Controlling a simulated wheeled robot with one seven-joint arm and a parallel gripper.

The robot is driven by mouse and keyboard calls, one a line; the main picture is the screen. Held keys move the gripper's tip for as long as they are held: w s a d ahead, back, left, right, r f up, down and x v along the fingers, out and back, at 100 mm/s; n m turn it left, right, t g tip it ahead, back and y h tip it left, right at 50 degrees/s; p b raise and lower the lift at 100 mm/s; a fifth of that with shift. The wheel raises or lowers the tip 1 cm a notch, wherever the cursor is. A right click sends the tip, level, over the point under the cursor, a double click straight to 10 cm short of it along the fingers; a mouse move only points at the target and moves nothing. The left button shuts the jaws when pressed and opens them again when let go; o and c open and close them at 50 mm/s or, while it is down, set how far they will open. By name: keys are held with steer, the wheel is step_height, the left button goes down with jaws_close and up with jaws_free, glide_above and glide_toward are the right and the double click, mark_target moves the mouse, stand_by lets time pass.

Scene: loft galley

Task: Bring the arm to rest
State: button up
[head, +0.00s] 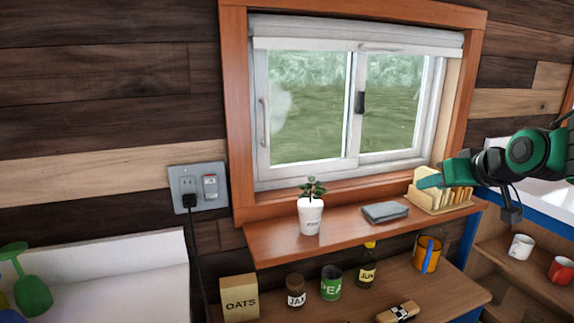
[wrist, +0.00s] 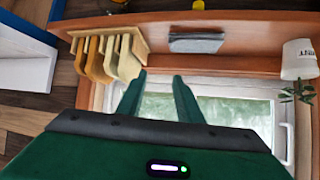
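My arm reaches in from the right in the head view, with my green gripper (head: 428,181) at the height of the window's lower part, by the wooden rack (head: 447,203). In the wrist view, which looks upside down, my gripper's two fingers (wrist: 159,78) stand apart with nothing between them. The rack (wrist: 142,40) of upright pale slats is beside the fingertips in that picture. I cannot tell the exact distance between them.
A wooden sill shelf (head: 345,227) holds a potted plant (head: 310,214), a folded grey cloth (head: 385,212) and the rack. Below stand an oats box (head: 239,298), jars, a bottle (head: 367,266) and an orange mug (head: 427,254). White (head: 522,246) and red (head: 561,269) mugs are at right.

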steer(key=s+d+f+m+g, duration=0.1)
steer(key=s+f, duration=0.4)
steer(key=s, duration=0.5)
steer(key=s+d+f+m+g, duration=0.2)
steer(key=s+f+g, duration=0.4)
steer(key=s, duration=0.4)
steer(key=s+d+f+m+g, duration=0.2)
steer(key=s+f+m+g, duration=0.1)
steer(key=s, duration=0.8)
step_height(320, 180, down, 3)
steer(key=shift+d+r+m+g+h, duration=0.25)
steer(key=shift+m+g+h, duration=0.15)
steer(key=shift+g, duration=0.3)
